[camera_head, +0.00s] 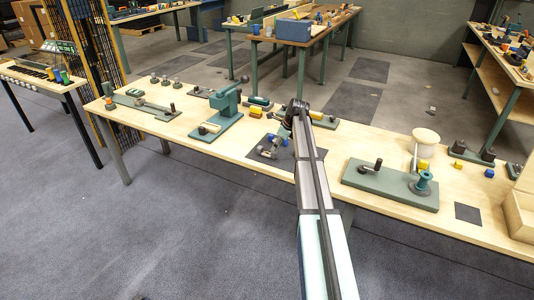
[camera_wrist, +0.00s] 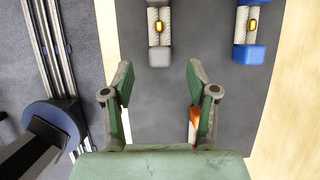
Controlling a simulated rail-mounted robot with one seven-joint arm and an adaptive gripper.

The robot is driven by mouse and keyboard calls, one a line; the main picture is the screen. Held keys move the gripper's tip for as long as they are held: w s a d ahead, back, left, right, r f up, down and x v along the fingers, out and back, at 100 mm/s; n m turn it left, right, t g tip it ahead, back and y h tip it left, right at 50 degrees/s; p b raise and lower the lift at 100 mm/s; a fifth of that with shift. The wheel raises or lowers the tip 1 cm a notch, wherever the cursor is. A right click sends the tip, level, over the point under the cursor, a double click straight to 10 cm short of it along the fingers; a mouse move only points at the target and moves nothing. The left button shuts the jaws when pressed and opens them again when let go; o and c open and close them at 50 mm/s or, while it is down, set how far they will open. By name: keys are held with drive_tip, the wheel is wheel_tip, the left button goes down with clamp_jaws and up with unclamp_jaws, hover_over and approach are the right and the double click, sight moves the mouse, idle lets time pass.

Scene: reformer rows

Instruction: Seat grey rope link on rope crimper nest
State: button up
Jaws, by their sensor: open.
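The grey rope link (camera_wrist: 159,35) lies on a dark mat (camera_wrist: 210,75) in the wrist view, a pale rope body with a yellow centre and a grey end block. My gripper (camera_wrist: 160,88) is open and empty, its two green-padded fingers apart on either side of the link's line, just short of its grey end. In the head view, a teal lever press (camera_head: 228,103) stands on a base left of my arm; it looks like the rope crimper, but I cannot make out its nest clearly. My arm partly hides the mat (camera_head: 312,154) there.
A blue-ended rope link (camera_wrist: 249,35) lies right of the grey one. An orange piece (camera_wrist: 194,118) shows partly behind the right finger. A teal board with a spool (camera_head: 390,185) stands right of my arm. Bare tabletop lies between the press and mat.

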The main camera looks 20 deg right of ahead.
sight(267, 153)
drive_tip(key=shift+p+x, duration=0.7)
drive_tip(key=shift+x, duration=2.1)
clamp_jaws()
